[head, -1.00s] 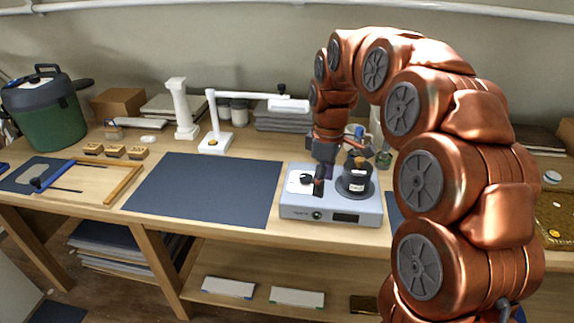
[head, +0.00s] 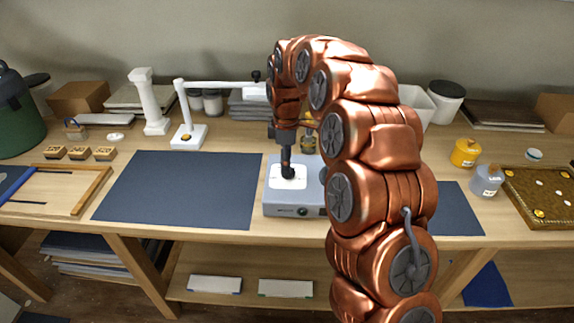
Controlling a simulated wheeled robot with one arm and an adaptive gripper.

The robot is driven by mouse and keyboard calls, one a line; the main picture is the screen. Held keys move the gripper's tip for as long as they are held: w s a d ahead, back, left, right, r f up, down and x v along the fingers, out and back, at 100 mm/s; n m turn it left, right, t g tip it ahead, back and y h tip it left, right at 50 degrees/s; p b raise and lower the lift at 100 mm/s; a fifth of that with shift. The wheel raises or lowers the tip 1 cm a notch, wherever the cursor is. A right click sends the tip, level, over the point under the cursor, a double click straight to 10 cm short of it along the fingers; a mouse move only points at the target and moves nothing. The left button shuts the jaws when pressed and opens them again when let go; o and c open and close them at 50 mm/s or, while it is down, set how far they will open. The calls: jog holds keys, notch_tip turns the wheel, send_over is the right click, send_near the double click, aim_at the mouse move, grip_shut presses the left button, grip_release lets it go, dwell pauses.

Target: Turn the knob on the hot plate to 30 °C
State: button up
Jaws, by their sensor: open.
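The hot plate (head: 282,202) is a pale blue-grey box on the wooden bench. A white dial panel (head: 289,186) lies on its top left, with a small dark round control (head: 303,211) on its front. My gripper (head: 288,170) points down over the white panel. Its jaws are open, but the gap between the fingers is hard to make out. A dark round shape at the fingertips may be the knob; I cannot separate it from the fingers or tell if they touch. No dial marks are readable. My arm hides the right part of the hot plate.
A dark blue mat (head: 180,190) lies left of the hot plate. A white lamp-like stand (head: 188,134) is behind it. A yellow jar (head: 465,153), a grey bottle (head: 486,181) and a game-like board (head: 540,196) stand at right.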

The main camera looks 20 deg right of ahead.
jog(key=shift+d+f, duration=0.1)
jog(key=shift+f, duration=1.45)
jog(key=c, duration=1.1)
jog(key=shift+c, duration=0.2)
